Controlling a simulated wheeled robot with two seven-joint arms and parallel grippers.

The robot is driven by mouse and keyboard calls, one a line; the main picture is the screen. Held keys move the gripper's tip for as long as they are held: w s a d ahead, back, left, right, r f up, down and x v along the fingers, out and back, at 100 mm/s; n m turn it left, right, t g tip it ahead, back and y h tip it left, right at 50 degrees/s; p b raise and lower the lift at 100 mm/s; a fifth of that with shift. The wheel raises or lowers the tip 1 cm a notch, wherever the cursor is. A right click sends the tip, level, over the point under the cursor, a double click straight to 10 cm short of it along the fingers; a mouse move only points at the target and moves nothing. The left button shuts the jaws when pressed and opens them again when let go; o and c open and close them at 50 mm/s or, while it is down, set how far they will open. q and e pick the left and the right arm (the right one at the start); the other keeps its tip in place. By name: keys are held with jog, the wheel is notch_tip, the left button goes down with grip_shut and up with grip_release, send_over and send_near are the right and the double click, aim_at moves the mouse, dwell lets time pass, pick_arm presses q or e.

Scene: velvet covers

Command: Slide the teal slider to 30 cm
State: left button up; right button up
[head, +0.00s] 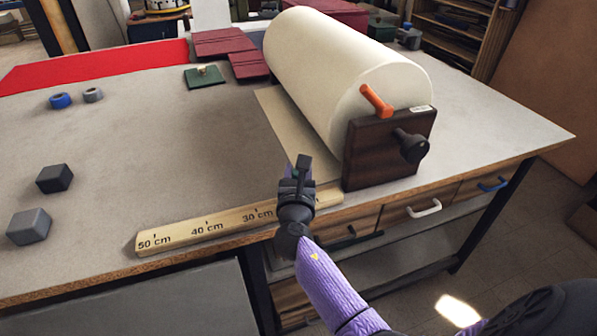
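The wooden ruler (180,234) lies along the table's front edge, with 50 cm, 40 cm and 30 cm marks running left to right. My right gripper (302,168) is over the ruler's right part, just right of the 30 cm mark. Its fingers look close together, but their gap does not show clearly. I cannot make out a teal slider; the gripper and wrist hide part of the ruler where it could be. My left gripper is not in view.
A big cream paper roll (345,65) with a dark wooden end block (375,160), orange handle (377,101) and black knob (411,147) stands right of my gripper. Dark blocks (55,178) lie at left. A green plate (204,78) lies behind.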

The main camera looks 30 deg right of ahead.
grip_shut()
dwell(1.0)
